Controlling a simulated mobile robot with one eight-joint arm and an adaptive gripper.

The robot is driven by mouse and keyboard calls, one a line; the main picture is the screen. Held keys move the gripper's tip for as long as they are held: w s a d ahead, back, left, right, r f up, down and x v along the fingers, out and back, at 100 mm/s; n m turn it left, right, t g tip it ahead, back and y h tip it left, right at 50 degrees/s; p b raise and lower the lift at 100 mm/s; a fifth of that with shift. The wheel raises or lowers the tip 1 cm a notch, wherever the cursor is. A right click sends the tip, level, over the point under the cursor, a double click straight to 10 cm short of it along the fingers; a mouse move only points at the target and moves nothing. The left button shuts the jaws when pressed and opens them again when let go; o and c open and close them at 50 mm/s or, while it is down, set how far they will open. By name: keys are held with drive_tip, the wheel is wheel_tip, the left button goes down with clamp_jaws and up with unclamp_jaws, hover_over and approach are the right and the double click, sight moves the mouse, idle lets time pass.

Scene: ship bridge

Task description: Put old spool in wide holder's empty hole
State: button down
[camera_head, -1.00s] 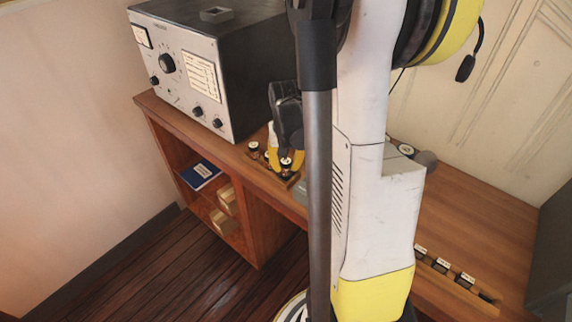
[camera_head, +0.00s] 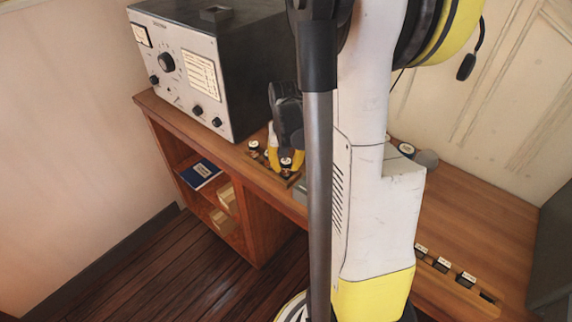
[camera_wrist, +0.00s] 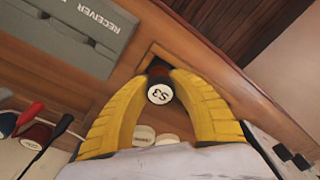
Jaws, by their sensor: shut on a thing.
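My gripper (camera_wrist: 160,85) is shut on a dark spool with a white top marked S3 (camera_wrist: 159,94), seen in the wrist view. A dark square opening (camera_wrist: 154,58) shows just beyond the spool; I cannot tell whether the spool's lower end is inside it. In the head view my gripper (camera_head: 285,161) is at a small holder (camera_head: 293,181) near the desk's front edge, with other spools (camera_head: 254,147) beside it. A second holder (camera_head: 465,292) at the right carries several spools (camera_head: 442,265) and a dark empty slot (camera_head: 488,297). My arm hides much of the desk between them.
A large grey radio (camera_head: 190,75) stands left of my gripper. A grey RECEIVER box (camera_wrist: 75,38) lies close by in the wrist view, and red- and black-handled items (camera_wrist: 36,135) lie lower left.

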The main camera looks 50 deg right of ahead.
drive_tip(key=shift+f+b, duration=0.6)
drive_tip(key=shift+b, duration=0.1)
idle(1.8)
drive_tip(key=c, duration=1.1)
unclamp_jaws()
drive_tip(key=r, duration=0.8)
drive_tip(key=s+a+r, duration=0.1)
drive_tip(key=r, duration=0.3)
drive_tip(key=shift+a, duration=0.1)
